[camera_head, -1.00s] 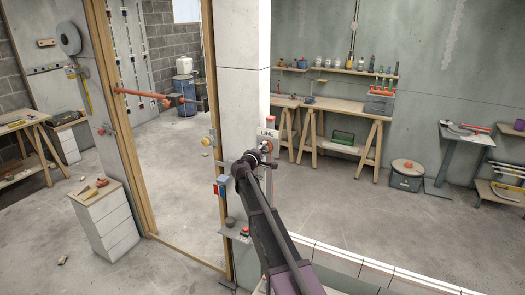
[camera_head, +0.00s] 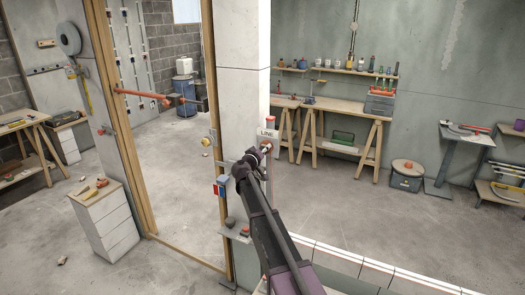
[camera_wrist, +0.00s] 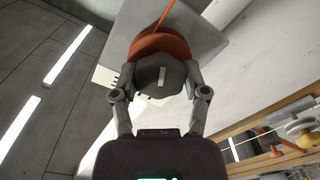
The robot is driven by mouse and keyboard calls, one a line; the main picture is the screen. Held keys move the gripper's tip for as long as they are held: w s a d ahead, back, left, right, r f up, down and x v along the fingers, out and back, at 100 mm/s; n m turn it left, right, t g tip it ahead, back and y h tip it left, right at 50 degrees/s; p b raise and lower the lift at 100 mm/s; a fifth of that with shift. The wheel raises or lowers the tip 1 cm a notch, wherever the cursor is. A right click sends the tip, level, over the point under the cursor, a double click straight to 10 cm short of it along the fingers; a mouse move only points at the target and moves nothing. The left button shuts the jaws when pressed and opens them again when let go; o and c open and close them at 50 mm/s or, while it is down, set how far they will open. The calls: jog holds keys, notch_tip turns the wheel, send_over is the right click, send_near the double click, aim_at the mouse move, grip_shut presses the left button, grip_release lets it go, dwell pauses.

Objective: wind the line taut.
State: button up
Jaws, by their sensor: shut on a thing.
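In the wrist view a dark grey faceted knob (camera_wrist: 161,78) with a pale mark on its face sits in front of an orange-red reel (camera_wrist: 158,43). An orange line (camera_wrist: 170,14) runs up from the reel. My gripper (camera_wrist: 160,82) has one finger on each side of the knob and is shut on it. In the head view my gripper (camera_head: 265,149) is against a pale plate labelled LINE (camera_head: 267,133) on the white pillar. The reel and knob are mostly hidden there by my arm, and the line's tension cannot be told.
A wooden door frame (camera_head: 214,170) stands just left of the pillar. A small shelf (camera_head: 237,233) with a dark and a red item is below. A low white-topped wall (camera_head: 375,272) runs to the right. Open floor (camera_head: 330,205) lies beyond, before the workbenches.

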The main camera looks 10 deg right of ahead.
jog(key=shift+w+a+m, duration=0.1)
jog(key=shift+m, duration=0.5)
jog(key=o, duration=1.1)
jog(key=shift+o, duration=0.2)
jog(key=v, duration=1.2)
